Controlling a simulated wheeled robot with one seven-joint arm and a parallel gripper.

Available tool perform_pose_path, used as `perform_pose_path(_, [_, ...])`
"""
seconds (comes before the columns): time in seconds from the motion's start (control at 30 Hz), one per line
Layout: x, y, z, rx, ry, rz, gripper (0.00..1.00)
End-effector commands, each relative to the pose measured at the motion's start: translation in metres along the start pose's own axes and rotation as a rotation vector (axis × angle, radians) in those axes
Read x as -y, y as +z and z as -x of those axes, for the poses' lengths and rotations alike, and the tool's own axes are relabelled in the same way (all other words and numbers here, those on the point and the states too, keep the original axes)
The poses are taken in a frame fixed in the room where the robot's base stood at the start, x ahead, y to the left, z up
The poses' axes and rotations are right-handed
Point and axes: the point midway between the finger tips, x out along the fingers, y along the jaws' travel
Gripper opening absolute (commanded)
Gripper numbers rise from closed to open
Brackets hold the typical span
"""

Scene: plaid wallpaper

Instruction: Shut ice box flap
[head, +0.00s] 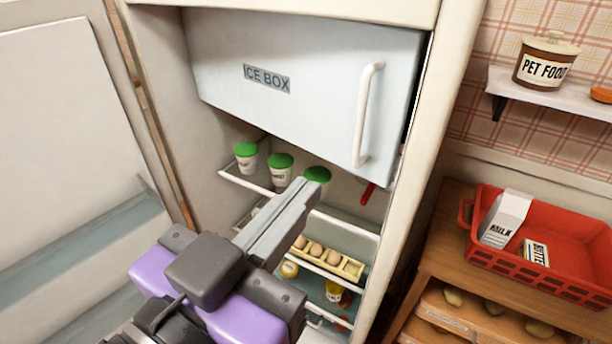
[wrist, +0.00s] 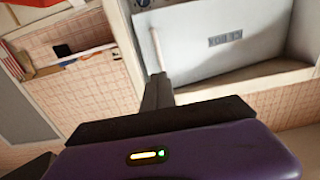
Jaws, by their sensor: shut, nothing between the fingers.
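The ice box flap (head: 300,85) is a pale panel with an "ICE BOX" label and a white vertical handle (head: 369,114) at its right side. It covers the top compartment of the fridge; a dark gap shows along its right edge, and I cannot tell whether it is fully shut. The flap also shows in the wrist view (wrist: 230,55), with its handle (wrist: 157,48). My gripper (head: 312,190) is shut and empty, below the flap in the head view and in front of the shelves. In the wrist view its fingers (wrist: 158,82) point toward the flap's handle side.
Green-lidded tubs (head: 281,169) stand on the shelf below the flap, with an egg tray (head: 327,259) lower down. The open fridge door (head: 60,120) is at left. At right, a red basket (head: 570,255) sits on a wooden cabinet, under a shelf with a pet food jar (head: 545,62).

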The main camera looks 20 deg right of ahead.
Motion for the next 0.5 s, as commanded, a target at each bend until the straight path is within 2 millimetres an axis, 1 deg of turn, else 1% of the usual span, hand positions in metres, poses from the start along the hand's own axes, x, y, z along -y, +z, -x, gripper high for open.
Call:
perform_pose_path(0.03, [-0.001, -0.002, -0.009, 0.002, 0.004, 0.001, 0.00])
perform_pose_path(0.3, [-0.001, -0.003, -0.062, 0.001, 0.005, 0.004, 0.00])
perform_pose_path(0.5, [-0.001, -0.003, -0.097, 0.001, 0.003, 0.004, 0.00])
